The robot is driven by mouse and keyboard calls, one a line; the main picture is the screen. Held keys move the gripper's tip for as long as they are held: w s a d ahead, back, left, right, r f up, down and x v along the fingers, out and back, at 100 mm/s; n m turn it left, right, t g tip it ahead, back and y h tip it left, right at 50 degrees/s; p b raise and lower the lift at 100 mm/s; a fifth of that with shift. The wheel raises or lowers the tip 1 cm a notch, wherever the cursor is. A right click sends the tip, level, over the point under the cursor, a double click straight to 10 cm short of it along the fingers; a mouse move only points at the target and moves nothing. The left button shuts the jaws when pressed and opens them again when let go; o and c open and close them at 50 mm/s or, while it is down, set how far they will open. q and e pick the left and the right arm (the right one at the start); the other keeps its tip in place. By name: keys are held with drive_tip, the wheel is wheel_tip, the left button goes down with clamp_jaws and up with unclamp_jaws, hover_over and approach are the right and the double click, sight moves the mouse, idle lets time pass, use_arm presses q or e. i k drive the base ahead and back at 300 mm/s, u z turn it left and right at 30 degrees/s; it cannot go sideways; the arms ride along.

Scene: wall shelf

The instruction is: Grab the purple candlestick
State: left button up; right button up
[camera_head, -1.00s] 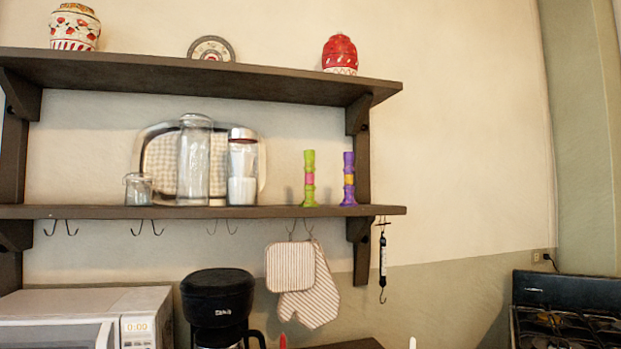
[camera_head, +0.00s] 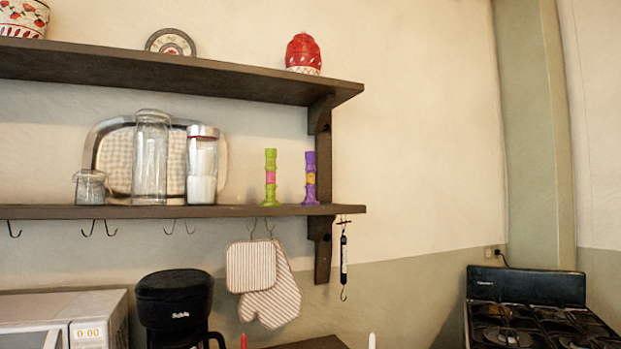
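The purple candlestick (camera_head: 310,188), with an orange-yellow band around its middle, stands upright on the lower shelf (camera_head: 232,211) near its right end. A green candlestick (camera_head: 270,188) with a pink band stands upright a little to its left, apart from it. Neither of my grippers shows in the head view.
A shelf bracket (camera_head: 323,150) rises behind the purple candlestick. Glass jars (camera_head: 151,165) and a tray stand further left. A striped pot holder (camera_head: 250,268), a mitt and a spring scale (camera_head: 344,258) hang below. A coffee maker (camera_head: 174,300), microwave (camera_head: 90,305) and stove (camera_head: 525,288) are lower down.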

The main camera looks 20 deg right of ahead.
sight(309, 199)
drive_tip(key=u, duration=0.3)
drive_tip(key=i, duration=0.85)
drive_tip(key=z, duration=0.8)
drive_tip(key=i, duration=0.65)
drive_tip(key=z, duration=0.7)
